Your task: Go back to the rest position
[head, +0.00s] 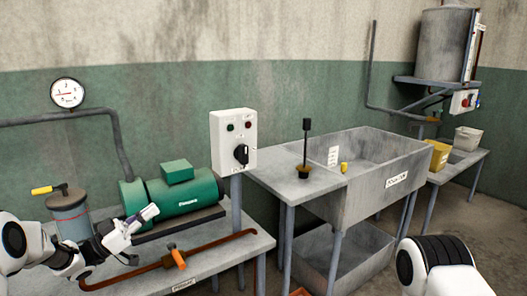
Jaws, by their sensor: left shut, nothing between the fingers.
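My left arm comes in from the lower left. Its gripper (147,214) is shut and empty, above the pump bench and in front of the green motor (185,193). I cannot tell whether the gripper touches the motor. A white and black link of my right arm (437,265) shows at the lower right. My right gripper is out of view.
The pump bench (215,268) carries a rusty pipe with an orange-handled valve (178,258). A grey cylinder (70,214) with a yellow lever stands behind my left arm. A control box (233,140) and a grey sink (375,190) stand to the right.

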